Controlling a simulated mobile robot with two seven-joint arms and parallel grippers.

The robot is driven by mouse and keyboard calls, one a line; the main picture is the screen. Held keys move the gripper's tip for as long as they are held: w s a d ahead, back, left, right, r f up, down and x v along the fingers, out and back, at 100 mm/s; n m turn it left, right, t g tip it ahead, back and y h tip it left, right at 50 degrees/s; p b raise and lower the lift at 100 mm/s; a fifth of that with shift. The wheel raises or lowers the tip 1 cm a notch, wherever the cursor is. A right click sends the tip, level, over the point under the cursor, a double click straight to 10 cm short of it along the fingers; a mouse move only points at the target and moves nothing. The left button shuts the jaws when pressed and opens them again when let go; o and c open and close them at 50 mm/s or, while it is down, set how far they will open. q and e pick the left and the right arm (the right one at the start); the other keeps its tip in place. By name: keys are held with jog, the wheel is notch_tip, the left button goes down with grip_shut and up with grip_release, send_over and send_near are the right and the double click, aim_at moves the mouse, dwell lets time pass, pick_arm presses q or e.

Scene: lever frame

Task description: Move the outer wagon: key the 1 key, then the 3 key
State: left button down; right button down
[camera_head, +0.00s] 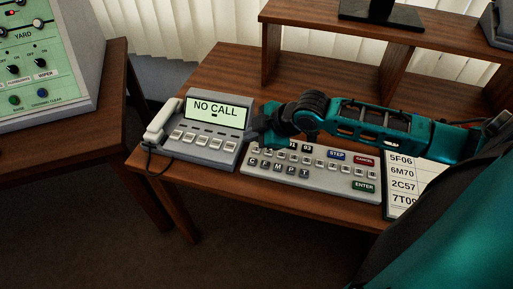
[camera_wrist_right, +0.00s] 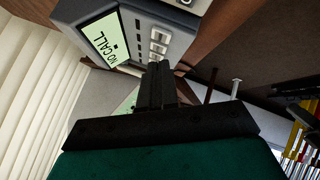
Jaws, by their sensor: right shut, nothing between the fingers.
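The grey keyboard unit (camera_head: 318,170) lies on the wooden desk. It has small pale keys, a blue STEP key, a red CANCEL key, a green ENTER key and a lower row of lettered keys. My right arm covers part of its upper edge. I cannot make out the 1 key or the 3 key. My right gripper (camera_head: 257,137) is shut and empty, above the gap between the keyboard and the grey phone unit (camera_head: 200,150). In the right wrist view its closed fingers (camera_wrist_right: 154,82) overlap the phone unit's edge; contact cannot be told. My left gripper is out of view.
The phone unit's screen (camera_head: 213,111) reads NO CALL, with a white handset (camera_head: 162,120) at its left. A printed code list (camera_head: 404,185) lies right of the keyboard. A wooden shelf (camera_head: 400,30) stands behind. A green YARD panel (camera_head: 35,60) stands on the left desk.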

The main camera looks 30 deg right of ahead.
jog(key=shift+t, duration=0.4)
jog(key=w+d, duration=0.1)
jog(key=d+r, duration=0.1)
jog(key=w+d+r, duration=0.1)
jog(key=shift+w+d, duration=0.3)
jog(key=shift+d, duration=0.1)
jog(key=b, duration=0.7)
send_over(259, 151)
notch_tip(259, 151, down, 6)
jog(key=shift+f, duration=0.1)
jog(key=shift+f+b, duration=0.65)
jog(key=shift+f, duration=0.65)
